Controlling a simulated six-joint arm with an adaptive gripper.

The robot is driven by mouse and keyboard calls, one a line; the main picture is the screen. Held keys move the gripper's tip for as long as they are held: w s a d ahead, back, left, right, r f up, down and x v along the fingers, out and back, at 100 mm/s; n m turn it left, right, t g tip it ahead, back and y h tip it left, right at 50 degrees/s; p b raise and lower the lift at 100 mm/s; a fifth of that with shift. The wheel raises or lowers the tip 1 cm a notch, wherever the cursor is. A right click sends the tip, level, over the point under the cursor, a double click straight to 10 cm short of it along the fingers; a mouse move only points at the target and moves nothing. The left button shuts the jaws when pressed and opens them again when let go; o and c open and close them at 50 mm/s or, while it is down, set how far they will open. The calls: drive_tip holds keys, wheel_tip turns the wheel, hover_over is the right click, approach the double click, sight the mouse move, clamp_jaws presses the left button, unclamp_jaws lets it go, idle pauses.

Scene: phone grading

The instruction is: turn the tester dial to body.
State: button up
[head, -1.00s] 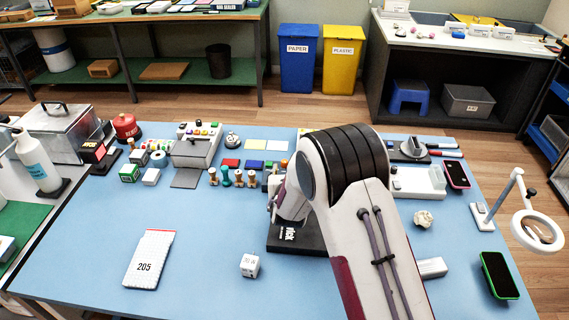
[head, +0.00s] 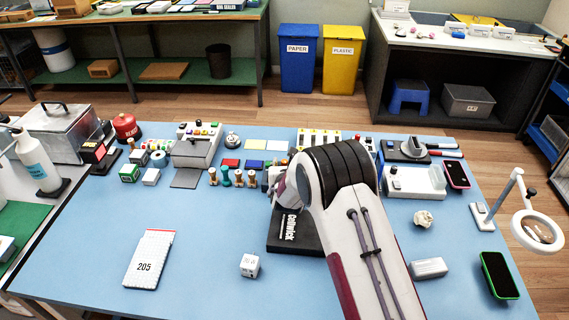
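My arm reaches over the middle of the table, and my gripper (head: 272,182) shows only in part at its left side, near the stampers. I cannot tell whether it is open or shut, or whether it touches anything. A pale panel with yellow and dark marks (head: 318,137) stands behind the arm, partly covered by it. A grey machine with coloured buttons (head: 197,146) stands further left. I cannot make out which of them is the tester, and no dial or its setting can be read.
A black base with white lettering (head: 292,237) lies beside my arm. Several stampers (head: 225,177) stand left of the gripper.

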clamp_jaws()
drive_tip(key=shift+a+m+h, duration=0.25)
drive_tip(key=shift+m+h, duration=1.15)
drive_tip(key=shift+h, duration=0.2)
idle(0.7)
drive_tip(key=shift+w+a+m+g+h, duration=0.15)
drive_tip(key=shift+m+g+h, duration=0.25)
drive_tip(key=shift+m+h, duration=1.2)
unclamp_jaws()
